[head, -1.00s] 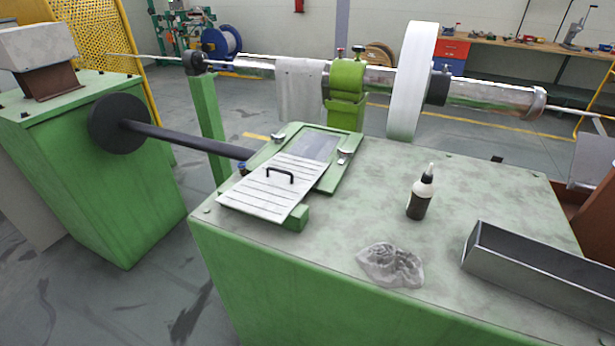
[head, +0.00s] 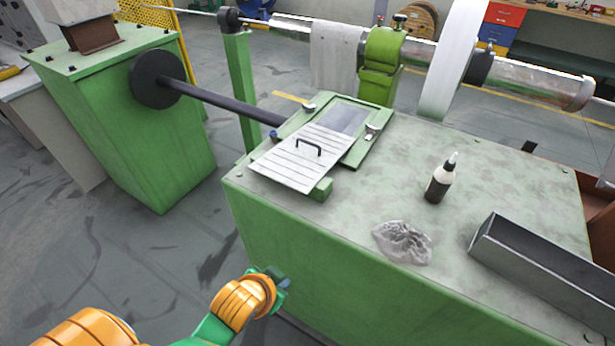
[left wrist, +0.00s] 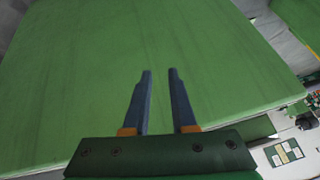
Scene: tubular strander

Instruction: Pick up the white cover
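The white cover (head: 298,160) is a slatted plate with a black handle (head: 308,147). In the head view it lies tilted on a green frame on top of the green machine cabinet, toward its left end. My left gripper (head: 284,284) is low in front of the cabinet's front side, below and apart from the cover. In the left wrist view its two blue fingers (left wrist: 160,88) are apart with nothing between them, facing the green cabinet panel. The cover is not in the left wrist view. My right gripper is in neither view.
The cabinet top (head: 370,200) also carries a dark bottle with a white tip (head: 440,180), a crumpled grey cloth (head: 402,242) and a long metal trough (head: 545,262). A dark shaft (head: 225,104) runs from the left green machine (head: 140,130) toward the frame.

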